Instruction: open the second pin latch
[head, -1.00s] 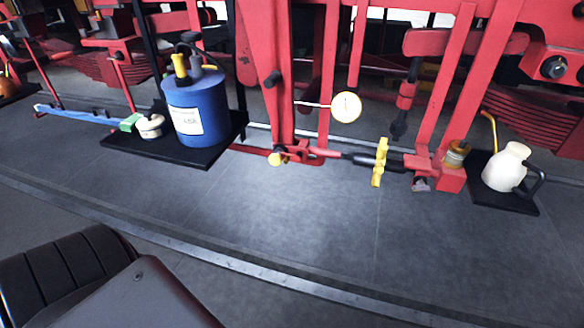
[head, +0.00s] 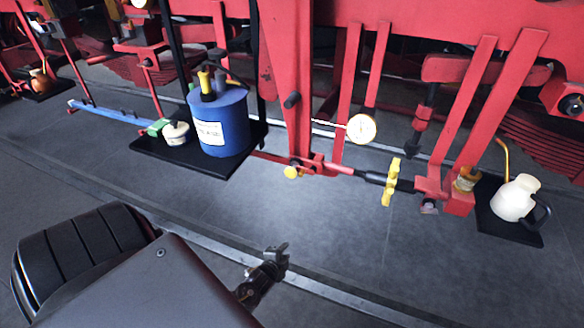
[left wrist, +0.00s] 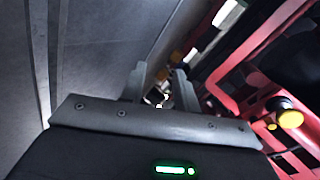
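My left gripper (head: 278,256) is above the floor at the bottom centre of the head view, well short of the red frame. In the left wrist view its two fingers (left wrist: 160,88) are apart with nothing held between them. A yellow round knob (head: 293,172) sits on a red bracket at the foot of a red post. A similar large yellow knob shows at the right of the left wrist view (left wrist: 290,118). I cannot tell which part is the second pin latch. A yellow handle (head: 391,182) stands on a dark rod to the right. My right gripper is not in view.
A black shelf (head: 178,160) carries a blue canister (head: 222,135) and a small pale pot (head: 176,133). A round white gauge (head: 362,129) hangs beside the posts. Another black shelf (head: 507,228) holds a cream jug (head: 515,198). The grey floor before the frame is clear.

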